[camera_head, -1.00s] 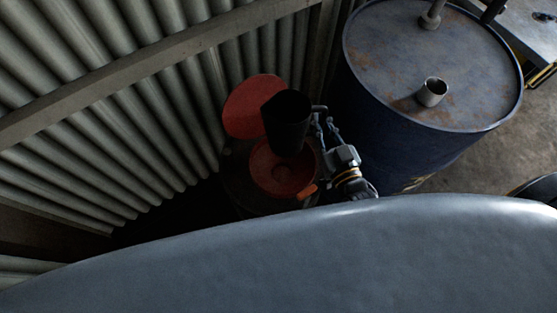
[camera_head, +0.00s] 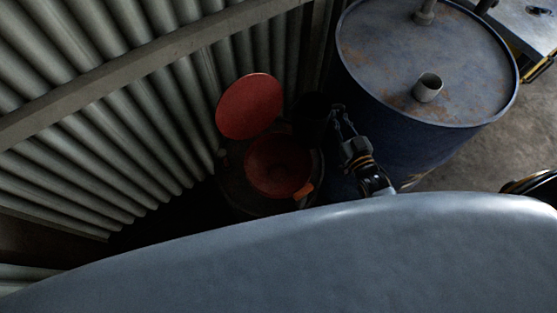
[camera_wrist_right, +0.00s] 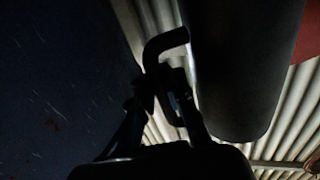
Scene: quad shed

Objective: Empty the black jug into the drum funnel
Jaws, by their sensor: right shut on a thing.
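The black jug (camera_head: 311,120) is very dark in the head view, at the right rim of the red drum funnel (camera_head: 275,167). The funnel sits on top of a dark drum (camera_head: 238,193), its round red lid (camera_head: 250,106) standing open behind it. My right gripper (camera_head: 338,114) is shut on the jug's handle (camera_wrist_right: 166,42). In the right wrist view the jug's body (camera_wrist_right: 243,70) looms large and dark, and the gripper (camera_wrist_right: 172,88) is at the handle. The jug's mouth and contents are too dark to make out. My left gripper is not in view.
A corrugated metal wall (camera_head: 130,140) with a rail (camera_head: 150,47) closes off the left and back. Bare floor (camera_head: 470,150) shows at right.

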